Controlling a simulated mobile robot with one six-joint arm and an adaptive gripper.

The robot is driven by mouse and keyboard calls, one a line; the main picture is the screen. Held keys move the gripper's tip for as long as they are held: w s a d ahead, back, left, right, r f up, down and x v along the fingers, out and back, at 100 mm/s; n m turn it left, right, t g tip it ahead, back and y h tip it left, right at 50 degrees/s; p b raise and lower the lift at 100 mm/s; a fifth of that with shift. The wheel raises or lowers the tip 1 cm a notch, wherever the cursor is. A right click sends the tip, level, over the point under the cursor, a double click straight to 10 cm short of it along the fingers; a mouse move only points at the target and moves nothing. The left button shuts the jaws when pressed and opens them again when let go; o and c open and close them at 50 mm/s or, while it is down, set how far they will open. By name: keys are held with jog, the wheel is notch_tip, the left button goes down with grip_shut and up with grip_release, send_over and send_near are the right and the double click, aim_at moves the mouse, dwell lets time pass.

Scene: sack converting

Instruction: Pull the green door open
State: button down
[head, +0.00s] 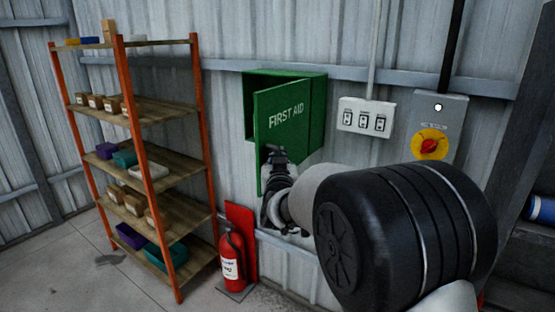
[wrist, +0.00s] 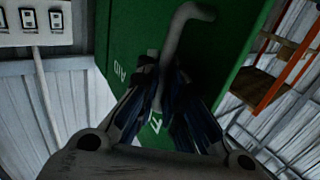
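The green first aid cabinet (head: 318,112) hangs on the corrugated wall. Its green door (head: 283,112), lettered FIRST AID, stands ajar, with its left edge out from the box and a dark gap behind it. My gripper (head: 275,155) is at the lower left part of the door in the head view, hiding the handle there. In the wrist view the door (wrist: 125,45) appears upside down, and its bent grey handle (wrist: 182,38) runs down between the fingers of my gripper (wrist: 163,82). The fingers look closed around the handle; the exact contact is partly hidden.
An orange-framed shelf rack (head: 158,172) with small boxes stands to the left. A red fire extinguisher (head: 231,260) stands below the cabinet. Switches (head: 366,118) and a grey box with a red knob (head: 431,145) are on the wall to the right.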

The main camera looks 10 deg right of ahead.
jog(key=c, duration=2)
grip_release()
jog(key=shift+s+a+f, duration=0.1)
jog(key=shift+s+a, duration=0.05)
jog(key=shift+a, duration=0.05)
jog(key=shift+d, duration=0.1)
jog(key=s+a, duration=0.1)
jog(key=s, duration=1.1)
jog(key=s+d+f+g, duration=0.2)
jog(key=s+f+g, duration=0.1)
jog(key=s, duration=0.9)
jog(key=s+d+f+g+y, duration=0.1)
jog(key=s+f+g, duration=0.3)
jog(key=s, duration=0.8)
jog(key=s+d+f+n+g, duration=0.1)
jog(key=s+f+g, duration=0.3)
jog(key=s, duration=0.8)
jog(key=shift+s+d+g+y, duration=0.25)
jog(key=shift+d+g+y, duration=0.15)
jog(key=shift+d+g, duration=0.6)
